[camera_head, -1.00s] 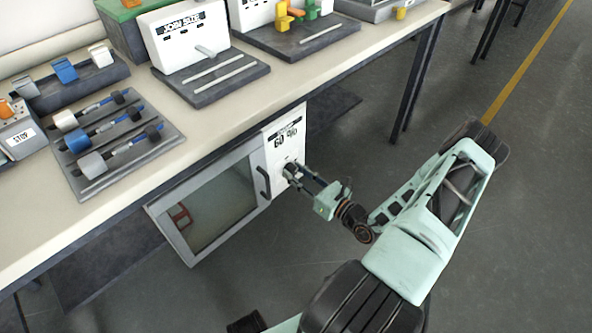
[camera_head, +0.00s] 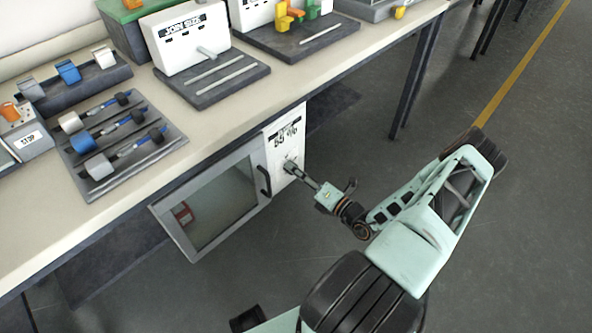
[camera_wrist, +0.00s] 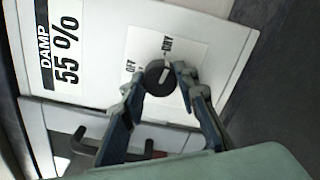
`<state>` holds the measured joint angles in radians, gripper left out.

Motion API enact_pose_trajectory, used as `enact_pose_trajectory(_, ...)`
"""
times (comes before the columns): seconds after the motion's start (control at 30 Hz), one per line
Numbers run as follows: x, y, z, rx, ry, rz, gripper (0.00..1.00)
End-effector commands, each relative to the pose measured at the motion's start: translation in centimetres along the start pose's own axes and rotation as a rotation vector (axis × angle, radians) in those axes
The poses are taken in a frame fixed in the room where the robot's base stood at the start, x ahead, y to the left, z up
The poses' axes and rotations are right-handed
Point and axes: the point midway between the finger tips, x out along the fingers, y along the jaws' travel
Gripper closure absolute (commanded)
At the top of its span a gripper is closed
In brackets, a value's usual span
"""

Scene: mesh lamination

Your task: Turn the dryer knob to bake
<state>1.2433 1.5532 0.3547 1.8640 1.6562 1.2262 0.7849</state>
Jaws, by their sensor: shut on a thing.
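The dryer (camera_head: 210,200) is a white cabinet with a glass door under the bench. Its panel display (camera_wrist: 60,50) reads "DAMP 55 %" in the wrist view. The dark round knob (camera_wrist: 158,77) has a pale pointer mark and sits on a white plate with "OFF" and "DRY" labels. No "bake" label is readable; part of the plate is hidden by my fingers. My gripper (camera_wrist: 155,88) is shut on the knob, one finger on each side of it. In the head view my gripper (camera_head: 292,168) reaches the panel and hides most of the knob.
A dark door handle (camera_wrist: 90,140) is close to my left finger in the wrist view. The bench top (camera_head: 220,125) overhangs the dryer and carries several fixtures, including the "JOIN SIZE" unit (camera_head: 188,40). The floor (camera_head: 480,240) to the right is clear.

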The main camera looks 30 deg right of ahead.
Motion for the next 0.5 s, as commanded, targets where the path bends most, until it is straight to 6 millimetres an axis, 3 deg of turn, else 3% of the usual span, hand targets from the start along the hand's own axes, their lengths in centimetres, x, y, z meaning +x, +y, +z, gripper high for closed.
enact_pose_trajectory(0.5,-0.08,-0.04,-0.03,0.492,0.000,-0.001,0.96)
